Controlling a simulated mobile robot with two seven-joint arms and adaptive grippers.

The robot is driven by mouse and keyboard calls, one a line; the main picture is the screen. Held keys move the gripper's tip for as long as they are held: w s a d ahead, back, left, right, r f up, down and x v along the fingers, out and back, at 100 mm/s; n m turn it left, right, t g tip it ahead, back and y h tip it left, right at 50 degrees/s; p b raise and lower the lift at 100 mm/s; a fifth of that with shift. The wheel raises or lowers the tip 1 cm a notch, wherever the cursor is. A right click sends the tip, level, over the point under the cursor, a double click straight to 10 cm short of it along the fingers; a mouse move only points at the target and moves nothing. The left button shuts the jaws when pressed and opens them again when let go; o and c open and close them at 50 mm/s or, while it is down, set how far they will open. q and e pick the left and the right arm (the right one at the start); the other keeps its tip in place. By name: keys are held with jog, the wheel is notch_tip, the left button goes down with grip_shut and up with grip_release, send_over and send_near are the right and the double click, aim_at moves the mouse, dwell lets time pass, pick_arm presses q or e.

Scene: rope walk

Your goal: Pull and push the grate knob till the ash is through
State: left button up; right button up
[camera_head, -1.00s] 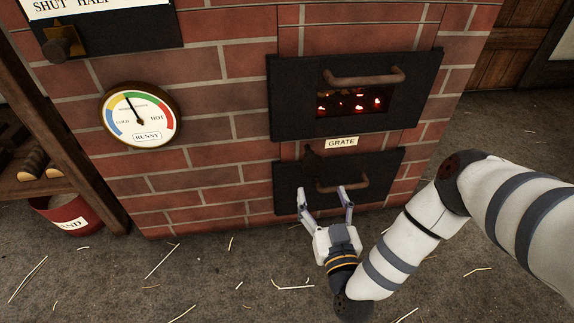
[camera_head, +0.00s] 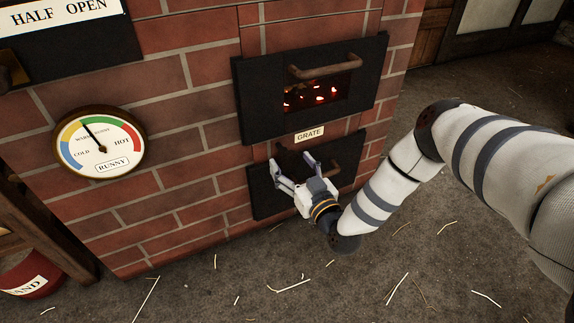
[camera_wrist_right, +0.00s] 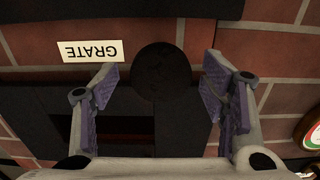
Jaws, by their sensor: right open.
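The grate knob (camera_wrist_right: 160,70) is a dark round knob on the brick front, beside the GRATE label (camera_head: 309,134). The label shows upside down in the wrist view (camera_wrist_right: 90,51). My right gripper (camera_head: 290,158) is open in front of the lower black door. In the wrist view its two fingers stand on either side of the knob, with gaps visible, and hold nothing. In the head view the knob is hard to make out against the dark door. Whether ash lies below cannot be seen. My left gripper is not in view.
The upper firebox door (camera_head: 248,98) has a bar handle (camera_head: 324,67) and glowing embers (camera_head: 318,94) behind its opening. The lower door (camera_head: 262,196) also has a handle, partly behind my gripper. A round gauge (camera_head: 100,142) hangs left. A red sand bucket (camera_head: 32,278) stands lower left.

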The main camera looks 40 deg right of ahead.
jog(key=shift+x, duration=0.85)
jog(key=shift+c, duration=0.2)
grip_shut()
jog(key=shift+s+a+r, duration=0.1)
jog(key=shift+s, duration=0.2)
jog(key=p+v, duration=0.2)
jog(key=v, duration=0.1)
jog(key=shift+r, duration=0.2)
jog(key=shift+p+v, duration=0.45)
jog(key=shift+v, duration=0.75)
jog(key=shift+s+a+f, duration=0.1)
jog(key=shift+s+f, duration=0.15)
jog(key=shift+o, duration=0.2)
grip_release()
jog(key=shift+w, duration=0.1)
